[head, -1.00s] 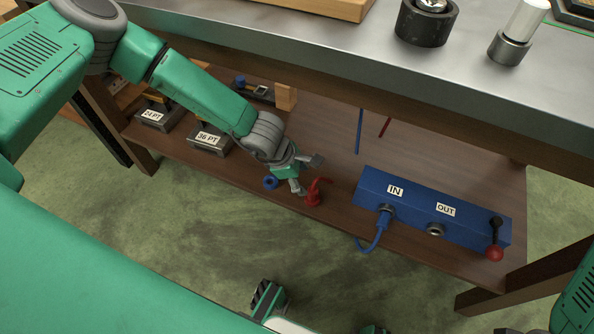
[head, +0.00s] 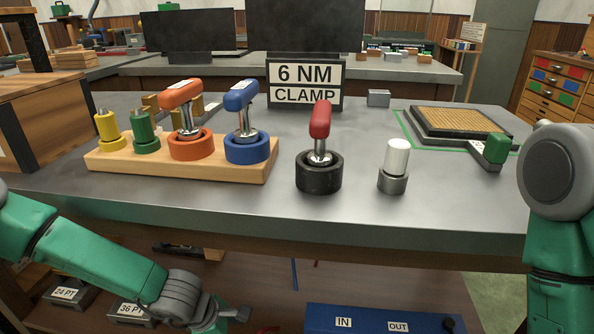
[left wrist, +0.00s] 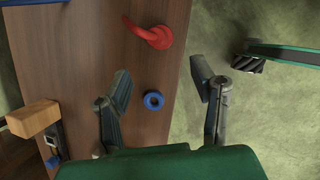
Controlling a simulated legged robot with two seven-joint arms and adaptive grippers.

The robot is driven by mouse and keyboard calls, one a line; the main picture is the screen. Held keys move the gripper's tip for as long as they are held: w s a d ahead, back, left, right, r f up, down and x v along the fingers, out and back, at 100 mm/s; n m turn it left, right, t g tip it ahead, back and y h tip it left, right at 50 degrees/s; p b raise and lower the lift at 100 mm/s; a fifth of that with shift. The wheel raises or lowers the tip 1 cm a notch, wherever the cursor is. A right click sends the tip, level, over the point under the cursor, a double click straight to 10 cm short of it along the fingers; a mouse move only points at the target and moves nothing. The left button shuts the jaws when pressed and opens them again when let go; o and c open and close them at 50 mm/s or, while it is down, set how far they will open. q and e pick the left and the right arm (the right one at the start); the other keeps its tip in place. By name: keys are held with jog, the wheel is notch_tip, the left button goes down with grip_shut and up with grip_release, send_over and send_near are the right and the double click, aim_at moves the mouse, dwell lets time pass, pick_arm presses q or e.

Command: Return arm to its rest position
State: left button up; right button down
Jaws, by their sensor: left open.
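My left arm reaches down from the left to the lower shelf under the bench. In the head view its gripper (head: 228,317) is at the bottom edge, partly cut off. In the left wrist view the left gripper (left wrist: 160,82) has its fingers spread wide with nothing between the tips. A blue ring (left wrist: 154,101) lies on the brown shelf beyond the fingers, and a red curved fitting (left wrist: 152,36) is farther up the picture. My right arm (head: 562,225) hangs at the right edge; its gripper is out of view.
A blue box (head: 370,318) marked IN and OUT is right of the left gripper. Labelled blocks (head: 130,312) stand behind the left arm. The steel bench top (head: 400,225) overhangs the shelf, carrying a wooden tool rack (head: 180,168), a black caster-like tool (head: 319,172) and a white-topped cylinder (head: 397,158).

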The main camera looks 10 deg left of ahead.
pick_arm(q)
jog(key=s+a+f+m+g+y, duration=0.1)
jog(key=s+a+f+m, duration=0.15)
jog(key=s+m, duration=0.7)
jog(key=s+a+f+m+g+y, duration=0.15)
jog(key=s+a+m, duration=0.35)
jog(key=s, duration=0.7)
jog(key=s+a+r+m+y, duration=0.1)
jog(key=s+a+r+m, duration=0.3)
jog(key=m, duration=0.3)
notch_tip(320, 180, up, 12)
jog(key=w+d+p, duration=0.1)
jog(key=p, duration=1.1)
jog(key=shift+d+f, duration=0.25)
